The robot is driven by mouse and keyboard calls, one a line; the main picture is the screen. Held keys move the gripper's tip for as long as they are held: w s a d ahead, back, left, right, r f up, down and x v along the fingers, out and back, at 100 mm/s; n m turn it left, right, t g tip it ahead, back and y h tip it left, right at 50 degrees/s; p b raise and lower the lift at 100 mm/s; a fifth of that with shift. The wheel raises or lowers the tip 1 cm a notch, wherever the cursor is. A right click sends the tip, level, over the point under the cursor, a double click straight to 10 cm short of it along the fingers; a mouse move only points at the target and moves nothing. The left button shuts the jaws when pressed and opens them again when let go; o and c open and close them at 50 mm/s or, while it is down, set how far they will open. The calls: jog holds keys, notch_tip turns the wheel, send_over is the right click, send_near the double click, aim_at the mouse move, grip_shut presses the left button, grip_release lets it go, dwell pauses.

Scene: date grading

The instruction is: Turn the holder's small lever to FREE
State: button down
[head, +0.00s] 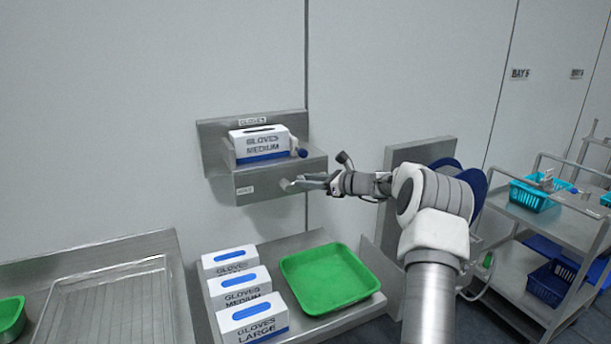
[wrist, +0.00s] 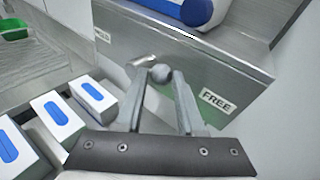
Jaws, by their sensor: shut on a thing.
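The steel glove holder (head: 262,186) is fixed to the wall and bears a white and blue GLOVES MEDIUM box (head: 262,143). Its small metal lever (wrist: 143,61) is on the front face, with a round grey knob (wrist: 160,74). The head view shows my gripper (head: 305,182) at the holder's front; there the fingers partly hide the lever.
A second label (wrist: 103,35) lies left of the lever, too small to read. Below the holder, a steel shelf bears several glove boxes (head: 244,287) and a green tray (head: 328,277). A blue-tipped part (head: 301,153) sits beside the upper box. A trolley (head: 548,240) stands at right.

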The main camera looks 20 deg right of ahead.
jog(key=shift+f+m+t+y, duration=0.9)
jog(key=shift+f+m, duration=0.1)
jog(key=shift+m, duration=0.6)
jog(key=shift+w, duration=0.1)
jog(key=shift+a, duration=0.1)
jog(key=c, duration=0.5)
grip_release()
jog(key=shift+w+f, duration=0.1)
jog(key=b+v, duration=0.1)
jog(key=v, duration=1.6)
jog(key=shift+s+b, duration=0.3)
jog(key=shift+b, duration=0.1)
